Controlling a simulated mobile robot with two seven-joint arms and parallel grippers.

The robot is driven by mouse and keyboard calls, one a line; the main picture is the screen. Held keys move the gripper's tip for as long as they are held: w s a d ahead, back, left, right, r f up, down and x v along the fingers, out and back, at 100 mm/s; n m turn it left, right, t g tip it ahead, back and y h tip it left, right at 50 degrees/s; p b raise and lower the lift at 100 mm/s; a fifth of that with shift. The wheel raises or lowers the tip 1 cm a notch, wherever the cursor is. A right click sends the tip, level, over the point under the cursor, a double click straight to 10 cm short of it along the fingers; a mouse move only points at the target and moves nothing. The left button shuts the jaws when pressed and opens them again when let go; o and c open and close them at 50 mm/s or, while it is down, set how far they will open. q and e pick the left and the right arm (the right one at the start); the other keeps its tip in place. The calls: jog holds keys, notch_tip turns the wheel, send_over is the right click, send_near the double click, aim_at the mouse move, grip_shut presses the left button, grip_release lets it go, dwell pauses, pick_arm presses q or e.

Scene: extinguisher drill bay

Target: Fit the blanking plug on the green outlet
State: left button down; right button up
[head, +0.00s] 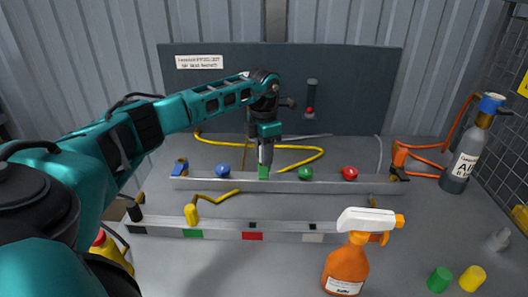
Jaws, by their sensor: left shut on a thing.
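My left gripper (264,160) points down in the middle of the view, shut on a small green piece (263,172) that looks like the blanking plug. The piece shows in front of the rear rail; I cannot tell whether it touches it. A green label (193,233) on the front rail (160,229) marks one place, and a yellow fitting (191,212) stands above it. The outlet itself is not clear there. My right gripper is not in view.
The rear rail (330,183) carries blue (222,171), green (305,173) and red (349,173) knobs. An orange spray bottle (346,265) stands in front. Green (440,279) and yellow (472,278) cylinders lie lower right. A grey bottle (461,160) stands far right.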

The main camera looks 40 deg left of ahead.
pick_arm(q)
jog(key=c, duration=0.8)
grip_release()
jog(key=shift+f, duration=0.1)
notch_tip(320, 180, up, 13)
